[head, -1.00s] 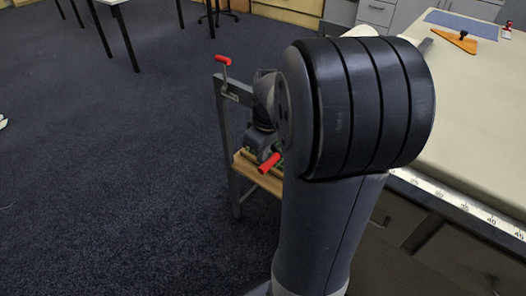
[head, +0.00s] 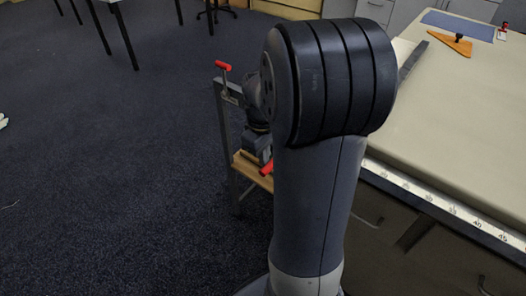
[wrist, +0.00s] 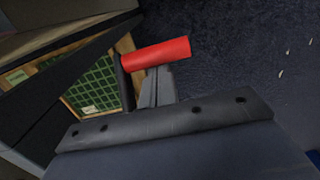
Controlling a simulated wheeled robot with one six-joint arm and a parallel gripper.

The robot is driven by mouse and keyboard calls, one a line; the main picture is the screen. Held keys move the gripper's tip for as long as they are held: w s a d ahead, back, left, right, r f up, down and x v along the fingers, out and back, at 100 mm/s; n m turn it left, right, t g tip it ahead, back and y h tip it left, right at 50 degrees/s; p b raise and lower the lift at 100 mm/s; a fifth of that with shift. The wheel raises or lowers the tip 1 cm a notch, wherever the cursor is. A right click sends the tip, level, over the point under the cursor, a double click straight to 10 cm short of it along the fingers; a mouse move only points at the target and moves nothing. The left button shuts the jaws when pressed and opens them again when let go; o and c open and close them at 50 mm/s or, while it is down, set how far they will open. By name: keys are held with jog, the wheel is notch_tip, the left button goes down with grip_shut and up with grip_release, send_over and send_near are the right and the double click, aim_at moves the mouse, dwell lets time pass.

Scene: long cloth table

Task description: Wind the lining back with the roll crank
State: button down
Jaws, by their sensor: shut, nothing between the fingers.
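Two red crank handles show in the head view. The upper red handle (head: 223,65) tops a crank at the end of the grey side frame (head: 228,92). The lower red handle (head: 266,168) is partly hidden by my arm. I cannot tell for sure which belongs to the roll crank. In the wrist view a red handle (wrist: 155,54) sticks out rightward from a dark crank arm (wrist: 123,82). My gripper (wrist: 160,82) is shut and empty, its fingertips close to that handle; I cannot tell whether they touch. The lining is not clearly visible.
The long table (head: 460,110) lies right, with a white scale (head: 430,195) along its edge. An orange tool (head: 452,45) and a blue mat (head: 457,24) lie on it. A wooden shelf (head: 250,172) sits low in the frame. Open carpet (head: 110,190) lies left.

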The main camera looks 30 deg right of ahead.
jog(key=r+g+h+p, duration=0.1)
jog(key=r+g+p, duration=0.1)
jog(key=p, duration=0.2)
jog(key=r+g+h+p, duration=0.1)
jog(key=g+p, duration=0.2)
jog(key=p, duration=0.2)
jog(key=s+r+g+h+p, duration=0.1)
jog(key=r+g+p, duration=0.1)
jog(key=p, duration=0.3)
jog(key=shift+d+r+g, duration=0.2)
jog(key=shift+r+g, duration=0.1)
jog(key=shift+g, duration=0.4)
jog(key=shift+r+g+p, duration=0.25)
jog(key=shift+g+p, duration=0.05)
jog(key=shift+p, duration=0.25)
jog(key=shift+w+a+r+p, duration=0.1)
jog(key=shift+w+r+p, duration=0.15)
jog(key=shift+r+p, duration=0.25)
jog(key=shift+w+a+r+p, duration=0.1)
jog(key=shift+w+r+p, duration=0.1)
jog(key=shift+r+p, duration=0.25)
